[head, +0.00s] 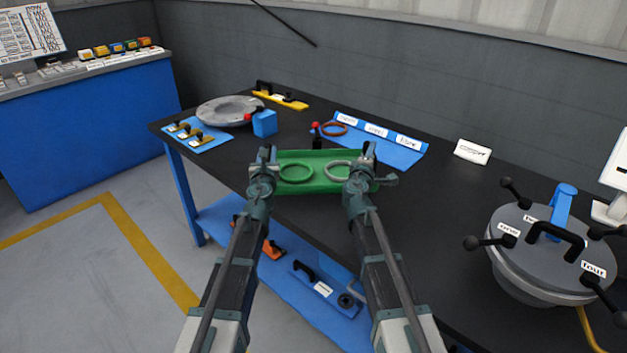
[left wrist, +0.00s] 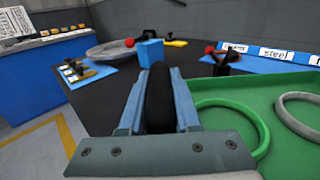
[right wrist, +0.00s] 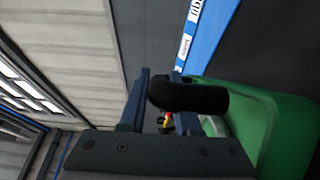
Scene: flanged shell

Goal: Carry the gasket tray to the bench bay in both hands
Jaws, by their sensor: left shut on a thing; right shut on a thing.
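The green gasket tray (head: 317,184) is in the middle of the head view, over the front part of the dark bench top (head: 420,215). A green ring (head: 296,173) and a grey ring (head: 337,169) lie in it. My left gripper (head: 263,165) is shut on the tray's black left handle (left wrist: 160,100). My right gripper (head: 366,160) is shut on the black right handle (right wrist: 188,97). The tray looks about level. I cannot tell whether its underside touches the bench.
Behind the tray lie a blue mat (head: 385,145) with labels and a brown-red ring (head: 334,128). A blue block (head: 264,123) and a round grey flange (head: 229,110) are at the back left. A lidded vessel (head: 540,250) stands at the right. Bare bench lies between tray and vessel.

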